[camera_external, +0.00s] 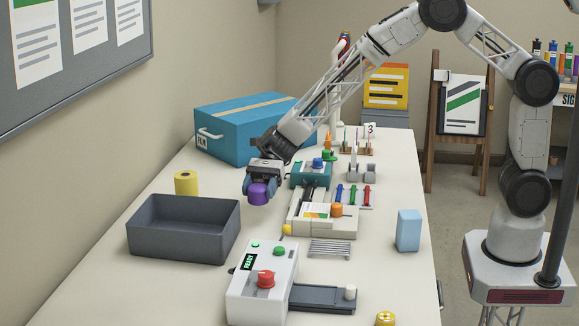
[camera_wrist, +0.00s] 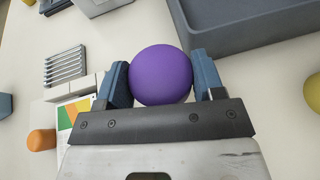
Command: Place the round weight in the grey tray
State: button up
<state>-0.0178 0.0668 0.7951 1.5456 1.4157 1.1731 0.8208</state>
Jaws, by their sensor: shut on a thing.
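The round weight is a purple rounded piece (camera_external: 258,192), held at the end of my arm in the external view. In the wrist view the purple weight (camera_wrist: 161,75) sits between the two blue fingers of my gripper (camera_wrist: 160,82), touching both. The grey tray (camera_external: 178,243) is a dark open box on the left of the table and looks empty. Its corner shows at the top right of the wrist view (camera_wrist: 240,30). The weight appears above the table, outside the tray.
A yellow roll (camera_external: 187,184) stands behind the tray. A blue box (camera_external: 245,130) is at the back. A white machine with a red knob (camera_external: 262,285) stands in front right of the tray. A cream device (camera_external: 325,218) and a light blue block (camera_external: 408,230) are to the right.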

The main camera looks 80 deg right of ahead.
aim_at(259, 222)
jog(key=shift+f, duration=1.4)
jog(key=shift+f, duration=0.1)
jog(key=shift+f, duration=1.75)
jog(key=shift+f, duration=0.1)
jog(key=o, duration=1.2)
jog(key=shift+f, duration=0.1)
jog(key=shift+c, duration=0.2)
jog(key=shift+r, duration=0.2)
jog(key=v, duration=1.2)
